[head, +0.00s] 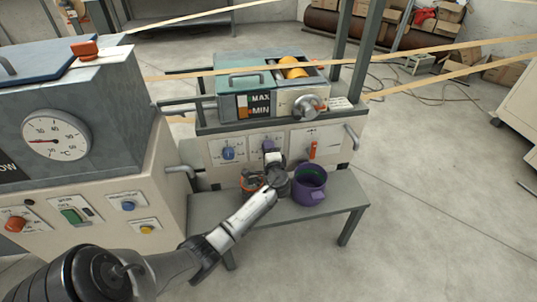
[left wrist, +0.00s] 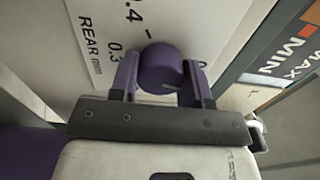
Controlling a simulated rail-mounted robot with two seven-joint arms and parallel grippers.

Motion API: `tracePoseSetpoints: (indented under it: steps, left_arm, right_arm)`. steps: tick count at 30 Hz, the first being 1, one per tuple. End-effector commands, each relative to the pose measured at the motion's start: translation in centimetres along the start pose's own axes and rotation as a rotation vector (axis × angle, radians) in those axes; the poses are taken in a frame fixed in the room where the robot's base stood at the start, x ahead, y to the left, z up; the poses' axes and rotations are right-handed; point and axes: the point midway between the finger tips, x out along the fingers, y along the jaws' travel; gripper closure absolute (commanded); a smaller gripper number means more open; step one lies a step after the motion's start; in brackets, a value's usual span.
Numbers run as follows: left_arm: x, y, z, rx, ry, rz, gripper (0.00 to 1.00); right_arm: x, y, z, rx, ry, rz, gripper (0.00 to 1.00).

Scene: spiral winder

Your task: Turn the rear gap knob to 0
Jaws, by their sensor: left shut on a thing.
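The rear gap knob (left wrist: 161,68) is a round purple knob in the left wrist view. It sits on a white scale plate (left wrist: 97,27) marked "REAR mm" with "0.3" and ".4" legible; other marks are hidden. My left gripper (left wrist: 163,78) has its two purple fingers on either side of the knob and is shut on it. In the head view my left gripper (head: 270,152) reaches the front panel of the machine, and the knob is mostly hidden behind it. My right gripper is not in either view.
A blue knob (head: 228,153) is left of my gripper, and an orange-red lever (head: 313,149) is right. A MAX/MIN gauge (head: 242,106) is above. Tan strips cross overhead.

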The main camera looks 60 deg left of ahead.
Motion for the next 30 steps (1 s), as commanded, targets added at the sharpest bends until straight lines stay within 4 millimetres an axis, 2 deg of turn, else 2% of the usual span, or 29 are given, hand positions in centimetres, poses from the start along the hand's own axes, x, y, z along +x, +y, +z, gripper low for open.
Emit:
tracePoseSetpoints:
  steps: [3,13,30]
  left_arm:
    - [-0.1,0.3,-0.1,-0.086,0.000,0.001,0.80]
    - [0.0,0.1,0.0,-0.244,0.001,0.000,0.80]
    - [0.0,-0.1,0.0,-0.296,0.000,0.001,0.80]
  right_arm:
    - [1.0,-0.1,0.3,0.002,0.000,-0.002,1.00]
    - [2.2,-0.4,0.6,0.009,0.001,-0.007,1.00]
    - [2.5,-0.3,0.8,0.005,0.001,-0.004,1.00]
